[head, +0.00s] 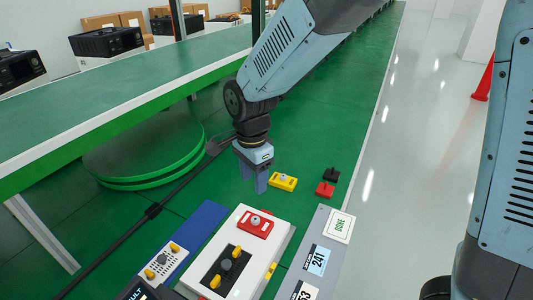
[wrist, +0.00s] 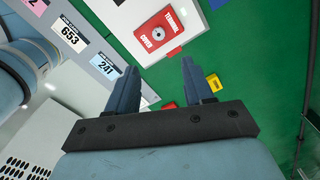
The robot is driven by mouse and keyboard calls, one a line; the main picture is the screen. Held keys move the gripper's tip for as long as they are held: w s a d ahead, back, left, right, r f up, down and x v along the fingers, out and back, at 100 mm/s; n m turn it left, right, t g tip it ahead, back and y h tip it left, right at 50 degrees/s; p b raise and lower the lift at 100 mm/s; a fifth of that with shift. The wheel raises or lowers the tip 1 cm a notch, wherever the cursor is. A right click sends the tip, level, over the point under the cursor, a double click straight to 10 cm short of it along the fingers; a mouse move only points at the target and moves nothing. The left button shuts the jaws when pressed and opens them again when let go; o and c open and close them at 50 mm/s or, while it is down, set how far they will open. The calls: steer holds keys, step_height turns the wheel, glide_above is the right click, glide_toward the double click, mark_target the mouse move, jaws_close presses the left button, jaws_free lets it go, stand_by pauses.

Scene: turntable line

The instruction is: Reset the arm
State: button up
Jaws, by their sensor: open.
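My gripper (head: 254,184) points down above the green surface, behind the white box and left of a yellow block. Its two fingers are apart with nothing between them, and they also show in the wrist view (wrist: 160,65). My arm (head: 300,48) reaches in from the upper right. A red terminal cover (head: 256,223) lies on the white box (head: 204,260); it also shows in the wrist view (wrist: 161,28), beyond the fingertips.
The yellow block (head: 283,182), a red block (head: 325,189) and a black block (head: 332,175) lie on the green surface. A grey labelled panel (head: 325,244) and a blue panel (head: 206,222) flank the white box. A green turntable (head: 145,150) stands left.

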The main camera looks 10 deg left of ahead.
steer(key=w+d+r+n+t+y, duration=0.1)
steer(key=w+d+r+n, duration=0.1)
steer(key=d+r, duration=0.6)
steer(key=w+d+r+n+t+y, duration=0.15)
steer(key=d+r, duration=0.25)
steer(key=d, duration=0.8)
steer(key=s+d+r+n+t+h, duration=0.1)
steer(key=s+d+r+n, duration=0.1)
steer(key=d, duration=0.6)
steer(key=s+d+r+n+t+h, duration=0.1)
steer(key=s+d+r+n+t, duration=0.1)
steer(key=s+d+r, duration=0.2)
steer(key=s+d, duration=0.3)
steer(key=d, duration=0.2)
steer(key=shift+s+r+n, duration=0.15)
steer(key=shift+r+n, duration=0.1)
steer(key=shift+n, duration=0.1)
steer(key=shift+h, duration=0.25)
